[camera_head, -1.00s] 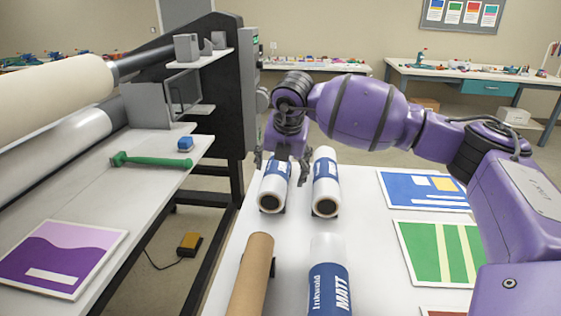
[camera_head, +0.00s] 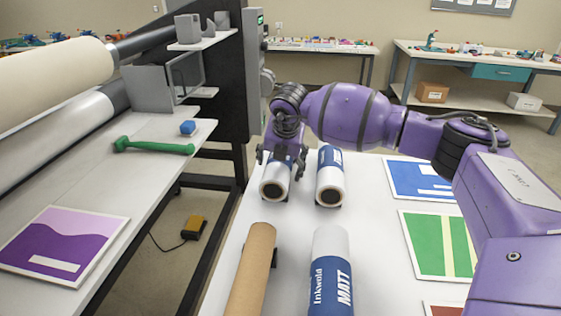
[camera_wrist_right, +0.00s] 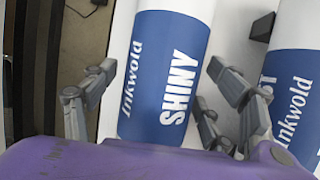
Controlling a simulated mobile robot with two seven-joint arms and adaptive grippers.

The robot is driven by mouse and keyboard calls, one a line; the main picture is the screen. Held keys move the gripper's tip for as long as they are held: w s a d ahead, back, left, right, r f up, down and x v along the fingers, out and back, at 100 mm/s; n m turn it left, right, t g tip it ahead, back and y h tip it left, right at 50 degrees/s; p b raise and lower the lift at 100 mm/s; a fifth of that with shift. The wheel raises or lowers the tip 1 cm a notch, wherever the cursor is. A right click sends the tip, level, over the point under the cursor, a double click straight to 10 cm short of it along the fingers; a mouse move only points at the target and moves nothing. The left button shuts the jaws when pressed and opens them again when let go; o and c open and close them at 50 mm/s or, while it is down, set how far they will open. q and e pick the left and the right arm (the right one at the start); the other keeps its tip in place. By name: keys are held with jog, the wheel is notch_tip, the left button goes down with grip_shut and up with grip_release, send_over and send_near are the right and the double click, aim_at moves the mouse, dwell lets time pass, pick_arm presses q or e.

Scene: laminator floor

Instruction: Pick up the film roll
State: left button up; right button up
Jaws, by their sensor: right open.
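Two white film rolls with blue labels lie side by side at the far end of the white table. The left one (camera_head: 274,189) reads SHINY in the right wrist view (camera_wrist_right: 165,85). The right one (camera_head: 330,178) is partly cut off in the wrist view (camera_wrist_right: 297,95); its label ends in "ST". My right gripper (camera_head: 281,160) is open and low over the SHINY roll. In the wrist view its fingers (camera_wrist_right: 161,68) stand on either side of the roll, one in the gap between the two rolls. Contact cannot be told. My left gripper is out of view.
Nearer on the table (camera_head: 285,232) lie a brown cardboard tube (camera_head: 251,268) and a white roll labelled MATT (camera_head: 330,272). Prints (camera_head: 436,243) lie to the right.

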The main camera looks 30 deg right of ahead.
jog(key=shift+c, duration=0.3)
jog(key=c, duration=1.7)
jog(key=shift+o, duration=0.2)
jog(key=shift+r, duration=0.15)
